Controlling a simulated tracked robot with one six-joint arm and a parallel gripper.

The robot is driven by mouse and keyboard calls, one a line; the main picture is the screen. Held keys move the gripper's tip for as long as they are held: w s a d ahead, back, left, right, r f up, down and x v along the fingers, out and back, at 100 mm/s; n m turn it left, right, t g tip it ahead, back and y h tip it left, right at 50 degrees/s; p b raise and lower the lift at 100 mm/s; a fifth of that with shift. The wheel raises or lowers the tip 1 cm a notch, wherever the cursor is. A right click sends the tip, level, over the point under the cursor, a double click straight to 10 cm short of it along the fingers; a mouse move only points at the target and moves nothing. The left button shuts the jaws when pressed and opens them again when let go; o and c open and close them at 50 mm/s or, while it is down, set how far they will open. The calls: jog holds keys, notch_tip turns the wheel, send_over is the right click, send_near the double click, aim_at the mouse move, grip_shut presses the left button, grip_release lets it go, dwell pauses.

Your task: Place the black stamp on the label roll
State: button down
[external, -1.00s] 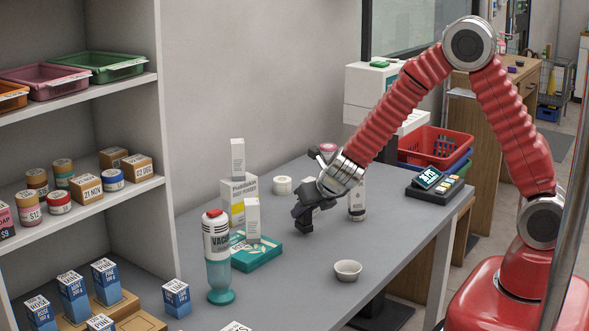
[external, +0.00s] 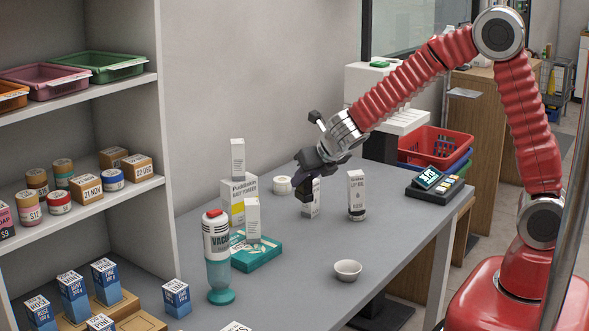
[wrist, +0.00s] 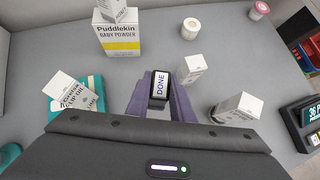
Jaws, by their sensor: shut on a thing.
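My gripper (external: 307,186) is shut on the black stamp (wrist: 161,84). In the wrist view the stamp sits between the purple fingers, its white face reading DONE. In the external view the dark stamp and fingers blend together, above the counter. The label roll is probably the white roll (external: 282,186) just left of my gripper, with the arm clear of it. It also shows in the wrist view (wrist: 190,28), above and right of the stamp and apart from it.
Two slim white boxes stand to the right, one (external: 356,195) clear of my gripper, one close beside it. A white bowl (external: 347,270) stands nearer the front edge. A teal box lies left.

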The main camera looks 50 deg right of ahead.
jog(key=shift+r, duration=0.1)
dwell(0.4)
notch_tip(320, 180, up, 9)
jog(key=shift+w+r, duration=0.1)
jog(key=shift+r, duration=0.05)
jog(key=w+d, duration=0.8)
jog(key=w, duration=0.4)
send_over(282, 179)
jog(key=shift+f, duration=2.6)
notch_tip(282, 179, down, 6)
jog(key=shift+f, duration=0.15)
jog(key=shift+a+f, duration=0.1)
jog(key=shift+f, duration=1.75)
